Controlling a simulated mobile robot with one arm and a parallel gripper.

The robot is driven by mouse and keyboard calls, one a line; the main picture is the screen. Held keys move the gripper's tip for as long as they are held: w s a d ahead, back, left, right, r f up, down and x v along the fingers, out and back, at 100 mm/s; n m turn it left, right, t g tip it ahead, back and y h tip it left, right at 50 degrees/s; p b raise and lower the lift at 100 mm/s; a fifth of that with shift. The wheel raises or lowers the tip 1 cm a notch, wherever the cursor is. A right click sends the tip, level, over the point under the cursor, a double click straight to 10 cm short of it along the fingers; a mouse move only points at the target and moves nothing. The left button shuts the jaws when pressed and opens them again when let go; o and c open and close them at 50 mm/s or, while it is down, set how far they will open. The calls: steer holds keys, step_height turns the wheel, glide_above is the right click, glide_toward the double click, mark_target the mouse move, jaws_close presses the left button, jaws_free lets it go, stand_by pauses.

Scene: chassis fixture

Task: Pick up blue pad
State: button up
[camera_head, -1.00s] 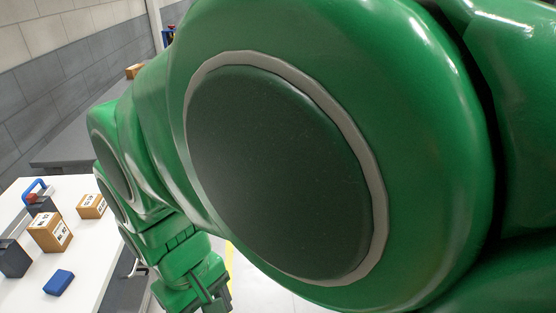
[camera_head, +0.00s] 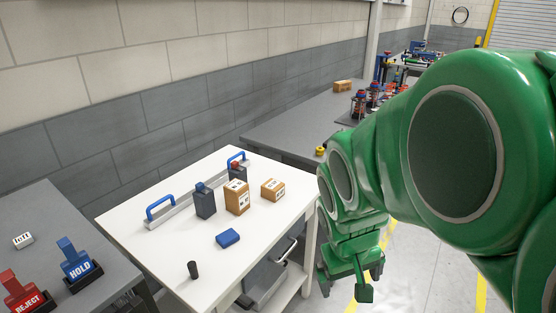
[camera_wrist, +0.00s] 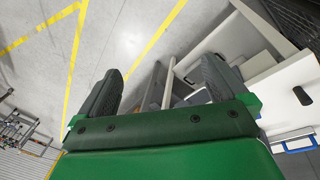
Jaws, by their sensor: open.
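The blue pad (camera_head: 228,238) is a small flat blue block lying on the white table (camera_head: 180,262), near its front right part in the head view. My gripper (camera_head: 368,282) hangs beyond the table's right edge, well to the right of the pad and apart from it. In the wrist view my gripper (camera_wrist: 160,85) shows two dark fingers spread apart with nothing between them. I cannot make out the pad in the wrist view.
Two cardboard boxes (camera_head: 237,197) and dark blocks (camera_head: 205,203) stand behind the pad, near a blue-handled rail (camera_head: 160,208). A grey table (camera_head: 40,258) holds REJECT and HOLD signs.

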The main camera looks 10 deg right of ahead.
steer(key=w+f+n+t+y, duration=0.1)
steer(key=w+f+n+t, duration=0.2)
steer(key=w, duration=1)
steer(key=w+f+n+t+y, duration=0.15)
steer(key=w+f+t, duration=0.25)
steer(key=w, duration=1)
steer(key=n+y, duration=0.6)
steer(key=y, duration=0.4)
glide_toward(229, 235)
steer(key=shift+w+f, duration=0.35)
steer(key=shift+w, duration=0.15)
steer(key=shift+s+a+y, duration=0.1)
steer(key=shift+a+y, duration=0.25)
steer(key=shift+a, duration=0.05)
steer(key=shift+a+f, duration=0.1)
steer(key=shift+a, duration=0.1)
steer(key=shift+x, duration=3.65)
steer(key=shift+d+f, duration=0.1)
steer(key=shift+c, duration=0.5)
steer(key=c, duration=0.8)
